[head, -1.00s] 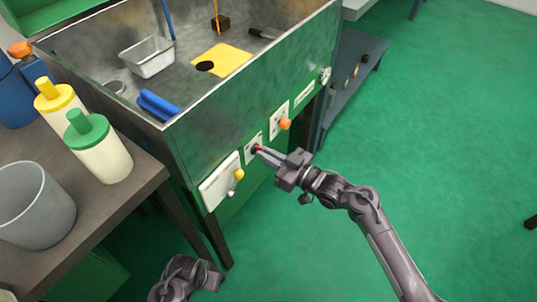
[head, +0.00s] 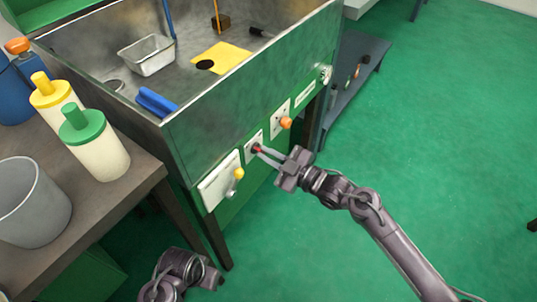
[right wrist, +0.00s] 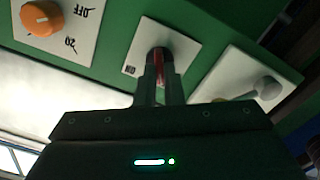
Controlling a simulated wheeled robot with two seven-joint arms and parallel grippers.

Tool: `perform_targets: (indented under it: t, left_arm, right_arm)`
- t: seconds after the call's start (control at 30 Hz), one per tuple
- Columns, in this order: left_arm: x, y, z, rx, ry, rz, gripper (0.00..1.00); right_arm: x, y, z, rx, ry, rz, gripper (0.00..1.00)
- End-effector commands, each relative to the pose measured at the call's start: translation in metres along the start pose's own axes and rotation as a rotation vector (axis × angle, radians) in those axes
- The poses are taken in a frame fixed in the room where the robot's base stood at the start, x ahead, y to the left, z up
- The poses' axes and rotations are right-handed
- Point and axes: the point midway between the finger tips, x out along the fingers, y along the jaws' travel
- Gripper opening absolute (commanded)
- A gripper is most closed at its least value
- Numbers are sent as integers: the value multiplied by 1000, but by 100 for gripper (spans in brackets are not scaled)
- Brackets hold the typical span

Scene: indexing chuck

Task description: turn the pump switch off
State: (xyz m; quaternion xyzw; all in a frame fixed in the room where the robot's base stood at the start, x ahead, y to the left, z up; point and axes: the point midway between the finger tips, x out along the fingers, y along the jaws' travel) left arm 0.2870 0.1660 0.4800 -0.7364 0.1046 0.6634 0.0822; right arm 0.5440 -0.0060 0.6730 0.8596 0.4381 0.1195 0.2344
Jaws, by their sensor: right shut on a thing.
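The pump switch is a small red piece (right wrist: 158,54) on a white plate (right wrist: 186,48) with an "ON" mark, in the right wrist view. In the head view its plate (head: 250,141) sits on the green front panel of the sink bench, between two other plates. My right gripper (head: 260,152) reaches it from the right. Its fingers (right wrist: 160,66) are shut on the red switch and hide most of it. Which way the switch points cannot be told. My left gripper is not clearly visible; only a dark part of my left arm shows at the bottom.
An orange knob (right wrist: 42,18) on a plate marked "OFF" and "20" is one neighbour. The metal sink (head: 255,85) is above. Open green floor (head: 440,150) lies to the right.

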Motion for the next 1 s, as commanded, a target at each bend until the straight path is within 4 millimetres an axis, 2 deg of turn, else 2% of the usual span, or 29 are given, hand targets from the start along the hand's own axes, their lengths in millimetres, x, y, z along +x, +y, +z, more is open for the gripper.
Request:
perform_targets:
  t: [0.4, 0.43, 0.57, 0.87, 1.0]
  left_arm:
    - [-1, 0, 0, 1, 0, 0, 36]
    - [-1, 0, 0, 1, 0, 0, 36]
    - [-1, 0, -2, 1, 4, -1, 36]
    - [-1, -1, -4, 1, 8, -2, 36]
    - [-1, -1, -4, 0, 12, -2, 36]
  right_arm:
    - [0, 0, 0, -8, -1, 0, 0]
    - [0, 0, 0, -8, -1, 0, 12]
    - [0, 0, 0, -8, -1, 0, 29]
    - [-1, 0, 0, -6, -1, 0, 30]
    - [-16, 0, 1, -6, -3, 0, 30]
